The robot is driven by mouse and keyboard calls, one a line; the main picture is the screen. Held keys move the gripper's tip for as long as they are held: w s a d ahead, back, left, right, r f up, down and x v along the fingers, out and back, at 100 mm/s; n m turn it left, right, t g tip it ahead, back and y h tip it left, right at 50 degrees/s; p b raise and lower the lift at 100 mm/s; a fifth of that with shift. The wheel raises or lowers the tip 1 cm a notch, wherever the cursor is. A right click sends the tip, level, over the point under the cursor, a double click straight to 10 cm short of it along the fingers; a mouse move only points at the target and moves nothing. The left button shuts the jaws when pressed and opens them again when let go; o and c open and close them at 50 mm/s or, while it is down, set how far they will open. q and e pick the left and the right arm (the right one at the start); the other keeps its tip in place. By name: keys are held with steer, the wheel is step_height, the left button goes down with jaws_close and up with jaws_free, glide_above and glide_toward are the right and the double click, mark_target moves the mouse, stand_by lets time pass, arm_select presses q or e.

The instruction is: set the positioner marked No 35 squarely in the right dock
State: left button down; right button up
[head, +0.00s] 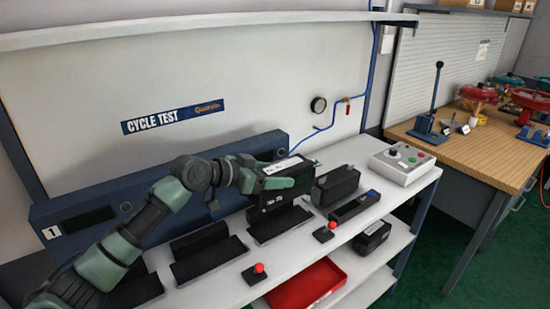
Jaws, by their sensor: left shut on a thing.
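My left gripper (276,182) is shut on a black box-shaped positioner (285,196) with a white label strip on top. Its front carries small white marking, too small to read surely. The positioner is over the right dock (280,224), a black angled cradle on the white bench. I cannot tell whether it touches the dock or hangs just above it. The fingers hide part of it. The left dock (207,251) is empty. A second black positioner (335,185) stands on the bench just right of the held one. My right gripper is not in view.
A flat black device (355,206) and a grey button box (402,162) lie to the right. Red-topped buttons (325,233) (255,273) sit before the docks. A red tray (306,285) and another black box (372,238) are on the lower shelf. A blue rail (75,218) runs behind.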

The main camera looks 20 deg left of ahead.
arm_select(q)
step_height(320, 180, down, 10)
steer(key=shift+w+f+p, duration=0.1)
steer(key=shift+p, duration=0.2)
stand_by(0.4)
steer(key=c, duration=0.7)
jaws_free()
steer(key=shift+f, duration=0.35)
steer(key=o, duration=0.5)
steer(key=shift+c, duration=0.2)
steer(key=shift+s+r, duration=0.1)
steer(key=shift+s, duration=0.1)
